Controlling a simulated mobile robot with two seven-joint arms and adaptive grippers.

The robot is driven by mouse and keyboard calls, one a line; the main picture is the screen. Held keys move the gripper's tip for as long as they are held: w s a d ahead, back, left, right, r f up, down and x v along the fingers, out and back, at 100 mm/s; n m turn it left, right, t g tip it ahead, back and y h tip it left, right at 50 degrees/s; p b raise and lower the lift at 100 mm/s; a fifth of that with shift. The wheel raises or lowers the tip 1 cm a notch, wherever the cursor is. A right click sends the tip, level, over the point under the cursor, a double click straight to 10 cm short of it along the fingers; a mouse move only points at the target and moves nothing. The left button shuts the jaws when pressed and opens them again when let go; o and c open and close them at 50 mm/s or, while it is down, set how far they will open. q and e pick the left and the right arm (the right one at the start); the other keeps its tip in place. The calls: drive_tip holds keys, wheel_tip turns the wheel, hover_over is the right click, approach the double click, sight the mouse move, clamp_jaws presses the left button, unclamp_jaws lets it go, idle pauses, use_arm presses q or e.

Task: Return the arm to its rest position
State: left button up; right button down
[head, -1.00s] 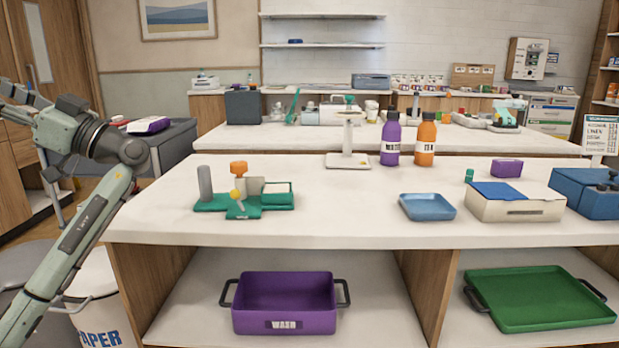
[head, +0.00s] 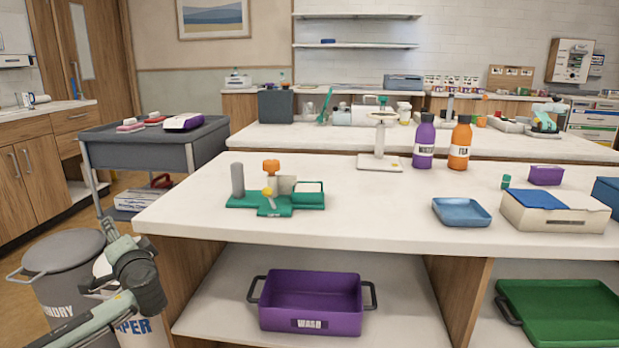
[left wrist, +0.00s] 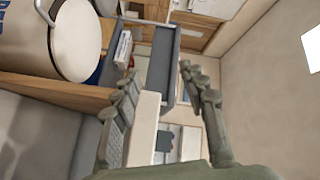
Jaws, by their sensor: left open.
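My left arm shows low at the left of the head view, in front of the bins and clear of the table. The left gripper (left wrist: 160,90) shows in the left wrist view with its two fingers spread apart and nothing between them. In the head view the gripper's fingers are hard to make out. My right arm and gripper are not in view.
The white table (head: 350,222) holds a green stand (head: 290,208), a blue tray (head: 461,212) and bottles (head: 424,142). A purple bin (head: 310,290) is on the shelf below. A grey bin (head: 62,262) and a dark cart (head: 140,146) stand at left.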

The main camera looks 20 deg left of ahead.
use_arm(q)
drive_tip(key=s+d+f+m+g+h, duration=0.2)
drive_tip(key=s+d+f+m+h, duration=0.3)
drive_tip(key=f, duration=0.8)
drive_tip(key=s+d+f+m+g+h, duration=0.1)
drive_tip(key=s+d+f+h, duration=0.3)
drive_tip(key=s+d+f, duration=0.55)
drive_tip(key=s+d+f+n+g+h, duration=0.1)
drive_tip(key=s+d+f+n+h, duration=0.1)
drive_tip(key=d+f, duration=0.5)
drive_tip(key=s+d+f+n+g+h, duration=0.1)
drive_tip(key=s+d+f+n+h, duration=0.1)
drive_tip(key=d+f, duration=0.6)
drive_tip(key=d+n+h, duration=0.1)
drive_tip(key=d, duration=0.3)
drive_tip(key=shift+n+p, duration=0.3)
drive_tip(key=shift+p, duration=0.05)
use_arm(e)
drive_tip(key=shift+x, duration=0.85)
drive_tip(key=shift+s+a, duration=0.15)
use_arm(q)
drive_tip(key=shift+w+a, duration=0.1)
